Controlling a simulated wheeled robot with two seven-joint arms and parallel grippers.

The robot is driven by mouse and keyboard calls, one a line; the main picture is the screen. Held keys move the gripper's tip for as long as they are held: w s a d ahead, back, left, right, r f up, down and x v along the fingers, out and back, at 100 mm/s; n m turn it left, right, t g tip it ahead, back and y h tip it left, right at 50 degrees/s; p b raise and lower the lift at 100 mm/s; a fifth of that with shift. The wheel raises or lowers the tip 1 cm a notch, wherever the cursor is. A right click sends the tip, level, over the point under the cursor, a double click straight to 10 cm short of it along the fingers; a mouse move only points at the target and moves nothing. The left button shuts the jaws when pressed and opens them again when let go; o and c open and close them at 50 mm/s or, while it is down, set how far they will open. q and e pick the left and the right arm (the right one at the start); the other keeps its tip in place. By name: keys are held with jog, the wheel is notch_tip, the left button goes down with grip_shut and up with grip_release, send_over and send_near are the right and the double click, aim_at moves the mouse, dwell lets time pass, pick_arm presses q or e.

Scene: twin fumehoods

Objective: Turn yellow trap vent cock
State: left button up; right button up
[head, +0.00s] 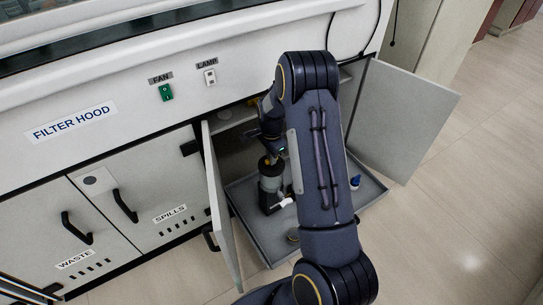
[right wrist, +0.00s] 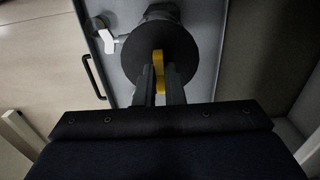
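The yellow vent cock (right wrist: 159,68) shows in the right wrist view as a small upright yellow handle on the round dark top (right wrist: 178,50) of the trap. My right gripper (right wrist: 160,84) has its two fingers close on either side of the handle, with no clear gap. In the head view the trap (head: 270,184) is a dark cylinder standing in the open cabinet, with a white side fitting (head: 284,202) low on it. My right gripper (head: 270,146) is at the trap's top there; my arm hides part of it, and the yellow handle cannot be made out. My left gripper is not in view.
The trap stands on a grey tray (head: 243,196) in the cabinet under the filter hood. Open doors stand left (head: 223,215) and right (head: 402,118). A small blue-capped bottle (head: 355,182) is on the tray's right side. Clear floor (head: 440,220) lies to the right.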

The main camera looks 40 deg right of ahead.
grip_shut()
jog(key=n+p, duration=0.1)
jog(key=n, duration=0.2)
jog(key=shift+n, duration=0.3)
jog(key=n, duration=0.4)
jog(key=shift+n+p, duration=0.3)
jog(key=shift+p, duration=0.1)
jog(key=n, duration=0.4)
jog(key=shift+n+p, duration=0.4)
jog(key=shift+n, duration=1.8)
jog(key=o, duration=0.7)
grip_release()
jog(key=shift+c, duration=0.2)
